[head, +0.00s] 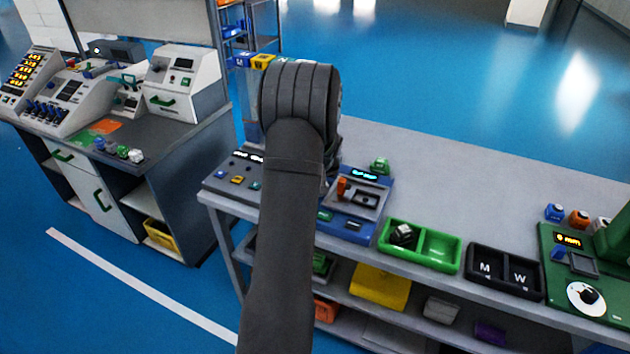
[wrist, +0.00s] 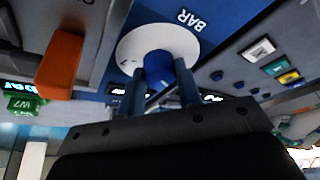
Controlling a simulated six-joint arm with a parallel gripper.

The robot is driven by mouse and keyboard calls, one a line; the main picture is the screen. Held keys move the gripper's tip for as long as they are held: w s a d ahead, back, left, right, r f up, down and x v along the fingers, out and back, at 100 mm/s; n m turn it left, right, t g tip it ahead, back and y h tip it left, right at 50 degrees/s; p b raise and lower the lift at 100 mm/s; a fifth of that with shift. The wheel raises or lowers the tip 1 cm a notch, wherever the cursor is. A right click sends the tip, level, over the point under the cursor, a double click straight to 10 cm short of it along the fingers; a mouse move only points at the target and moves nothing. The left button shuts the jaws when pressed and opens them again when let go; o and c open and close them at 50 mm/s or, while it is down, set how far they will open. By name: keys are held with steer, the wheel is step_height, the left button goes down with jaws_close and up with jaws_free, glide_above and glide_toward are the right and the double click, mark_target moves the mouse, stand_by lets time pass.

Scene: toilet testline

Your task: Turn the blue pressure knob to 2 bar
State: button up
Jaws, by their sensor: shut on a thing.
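The blue pressure knob (wrist: 159,66) sits at the centre of a round white dial (wrist: 190,42) on a blue panel, in the wrist view. The word BAR is printed beside the dial. My gripper (wrist: 159,78) is shut on the knob, with one dark finger on each side of it. The knob's setting cannot be read; only part of a dark mark shows at the dial's left edge. In the head view my arm hides the knob and my gripper. The blue station (head: 352,222) shows just right of the arm.
An orange lever (wrist: 62,62) stands close left of my gripper in the wrist view. A grey panel with coloured buttons (wrist: 275,68) is on the right. In the head view, a green tray (head: 441,252) and a black M/W tray (head: 503,271) lie right of the station.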

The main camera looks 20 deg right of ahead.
steer(key=o, duration=1)
steer(key=v, duration=1.7)
steer(key=shift+s+r, duration=0.1)
steer(key=shift+r, duration=0.1)
steer(key=shift+f, duration=0.1)
steer(key=x, duration=1.7)
steer(key=shift+f, duration=0.1)
